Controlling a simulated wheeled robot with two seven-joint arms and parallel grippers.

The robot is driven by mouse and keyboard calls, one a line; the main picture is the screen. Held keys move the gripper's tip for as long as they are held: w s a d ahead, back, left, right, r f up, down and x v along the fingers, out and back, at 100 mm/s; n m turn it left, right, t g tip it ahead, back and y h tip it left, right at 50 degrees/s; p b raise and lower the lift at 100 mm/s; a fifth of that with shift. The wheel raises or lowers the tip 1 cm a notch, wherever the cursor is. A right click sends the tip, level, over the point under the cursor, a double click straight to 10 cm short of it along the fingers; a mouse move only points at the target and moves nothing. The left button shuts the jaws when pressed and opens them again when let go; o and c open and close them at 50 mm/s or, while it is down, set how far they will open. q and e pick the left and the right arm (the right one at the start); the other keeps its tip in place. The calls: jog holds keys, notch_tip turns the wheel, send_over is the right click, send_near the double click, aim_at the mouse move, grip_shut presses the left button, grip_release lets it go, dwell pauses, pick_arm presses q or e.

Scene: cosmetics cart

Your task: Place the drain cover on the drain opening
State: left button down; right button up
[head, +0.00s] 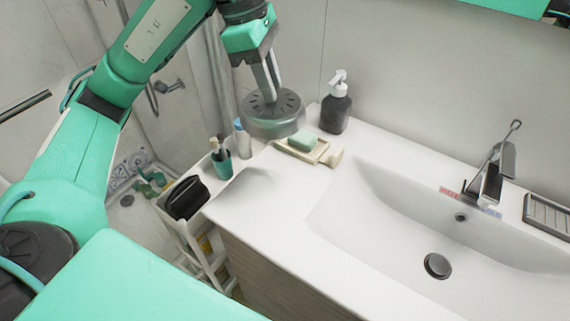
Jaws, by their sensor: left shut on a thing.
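My left gripper (271,94) reaches down at the upper middle and is shut on the drain cover (267,124), a round grey piece with dark slots in its top. The cover is held near the back left corner of the white counter; I cannot tell how high above it. A small dark round spot (127,200) on the floor at the left looks like a drain opening. A dark round drain fitting (437,266) also lies in the sink basin. My right gripper is not in view.
A dark soap dispenser (336,107) and a soap dish (301,148) with green soap stand right of the cover. A narrow cart (178,215) with a cup, bottle and black pouch stands left of the counter. A faucet (490,175) rises behind the sink.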

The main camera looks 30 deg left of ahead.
pick_arm(q)
jog(key=f, duration=1.9)
jog(key=shift+s+a+f+p, duration=0.1)
jog(key=shift+s+f+p, duration=0.1)
jog(key=shift+p, duration=0.1)
jog(key=shift+f, duration=0.15)
jog(key=c, duration=1.2)
grip_release()
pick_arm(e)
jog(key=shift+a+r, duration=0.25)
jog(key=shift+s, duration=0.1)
